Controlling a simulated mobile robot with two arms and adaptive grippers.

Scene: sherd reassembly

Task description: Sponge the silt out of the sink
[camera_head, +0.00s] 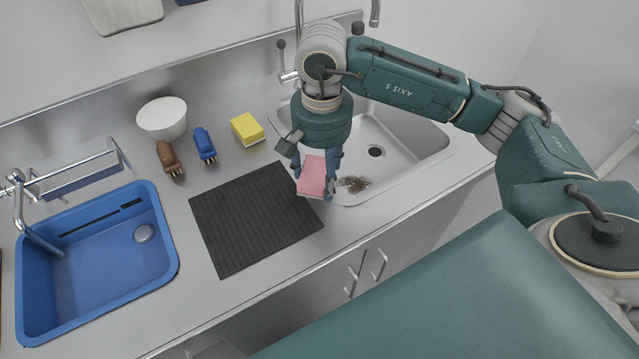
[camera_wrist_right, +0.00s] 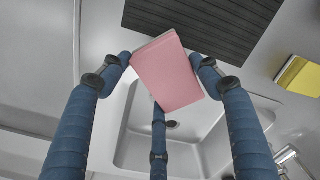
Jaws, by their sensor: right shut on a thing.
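My right gripper (camera_head: 318,178) is shut on a pink sponge (camera_head: 312,176) and holds it above the left edge of the steel sink (camera_head: 415,136), beside the black mat. In the right wrist view the pink sponge (camera_wrist_right: 168,72) sits between the blue fingers. Brown silt (camera_head: 353,184) lies in the sink's near left part, just right of the gripper. The round drain (camera_head: 375,151) is farther back in the basin. The left gripper is not in view.
A black ribbed mat (camera_head: 250,222) lies left of the sink. Behind it are a yellow sponge (camera_head: 247,129), a blue brush (camera_head: 204,145), a brown brush (camera_head: 168,158) and a white bowl (camera_head: 162,117). A blue basin (camera_head: 95,290) with a rack is at the left.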

